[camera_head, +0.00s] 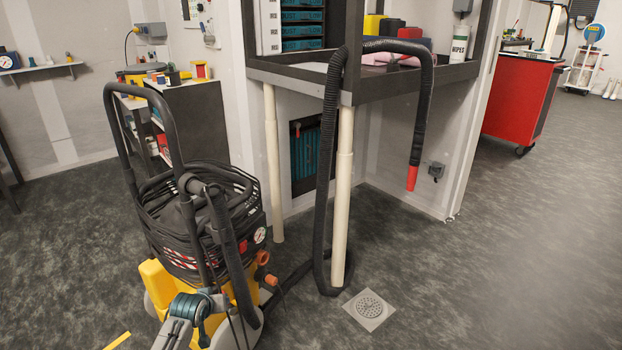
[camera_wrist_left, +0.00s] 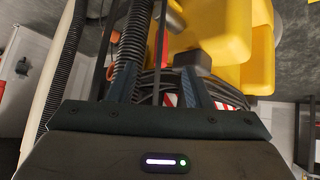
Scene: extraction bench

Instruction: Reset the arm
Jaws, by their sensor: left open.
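My left arm enters the head view at the bottom left, in front of the yellow-and-black extractor unit (camera_head: 190,230). Its gripper cannot be made out there. In the left wrist view my left gripper (camera_wrist_left: 158,84) is open, its two dark fingers apart. Black tubes and coiled cable of the unit show between and beyond the fingers, with its yellow body (camera_wrist_left: 215,40) above; I see nothing gripped. A black ribbed hose (camera_head: 322,190) rises from the floor, arches over the shelf and hangs down to a red tip (camera_head: 411,178). My right gripper is not in view.
A metal-framed shelf (camera_head: 300,75) on cream posts (camera_head: 342,190) stands behind the unit. A floor drain (camera_head: 369,308) lies right of the posts. A red cabinet (camera_head: 515,100) is at the back right. The floor at right is clear.

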